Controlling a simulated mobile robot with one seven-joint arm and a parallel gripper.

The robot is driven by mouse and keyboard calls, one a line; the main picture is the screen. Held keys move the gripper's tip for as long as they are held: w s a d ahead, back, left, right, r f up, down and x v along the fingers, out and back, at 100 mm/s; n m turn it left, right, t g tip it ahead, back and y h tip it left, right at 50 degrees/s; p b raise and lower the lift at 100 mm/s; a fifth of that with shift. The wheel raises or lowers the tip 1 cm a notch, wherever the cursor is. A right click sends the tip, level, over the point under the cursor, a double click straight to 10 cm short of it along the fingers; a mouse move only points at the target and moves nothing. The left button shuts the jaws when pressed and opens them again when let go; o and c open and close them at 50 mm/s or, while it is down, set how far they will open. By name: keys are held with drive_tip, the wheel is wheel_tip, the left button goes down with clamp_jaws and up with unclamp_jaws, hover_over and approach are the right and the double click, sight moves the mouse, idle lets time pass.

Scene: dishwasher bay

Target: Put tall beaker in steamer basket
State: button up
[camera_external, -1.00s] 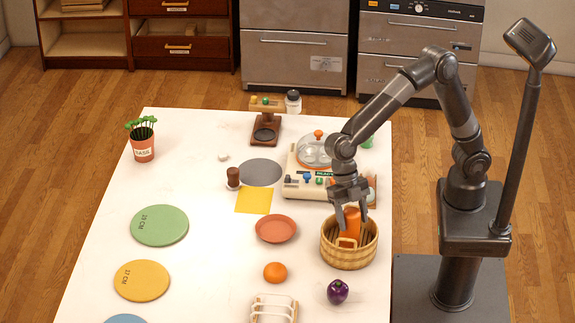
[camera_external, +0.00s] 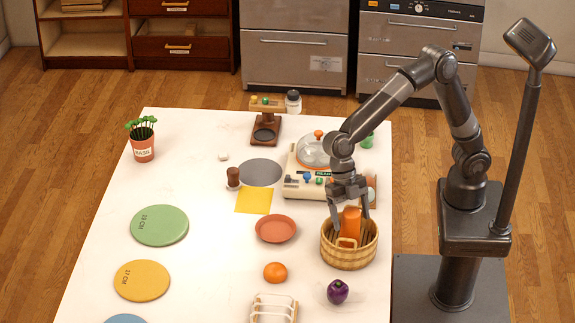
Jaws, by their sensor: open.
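A round woven wooden basket (camera_external: 348,258) stands near the right edge of the white table; I take it for the steamer basket. An orange upright vessel (camera_external: 351,222) with a handle-like loop at its lower front stands inside it; it may be the tall beaker, but I cannot be sure. My gripper (camera_external: 350,217) points down over the basket. Its fingers are apart, one on each side of the orange vessel's upper part. Whether they touch it cannot be told. The basket's floor is hidden.
A cream appliance (camera_external: 300,187) with a clear dome stands just behind the basket. An orange-brown dish (camera_external: 276,229) lies to the left. A purple vegetable (camera_external: 338,291), an orange fruit (camera_external: 275,272) and a white rack (camera_external: 272,308) are in front. The table's left middle has flat discs.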

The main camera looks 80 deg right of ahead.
sight(345, 208)
drive_tip(key=w+d, duration=0.1)
drive_tip(key=d, duration=0.1)
drive_tip(key=shift+w+d, duration=0.35)
drive_tip(key=shift+w, duration=0.05)
drive_tip(key=shift+r, duration=0.15)
drive_tip(key=s+d+r+m+t+h, duration=0.1)
drive_tip(key=s+d+r+m+t, duration=0.2)
drive_tip(key=d+m, duration=0.5)
drive_tip(key=s+d+r+m+t+h, duration=0.1)
drive_tip(key=s+d+r+m+t, duration=0.2)
drive_tip(key=d, duration=1)
drive_tip(key=s+d+m+t+h, duration=0.2)
drive_tip(key=s+d+m, duration=1)
drive_tip(key=d, duration=0.3)
drive_tip(key=shift+m, duration=0.9)
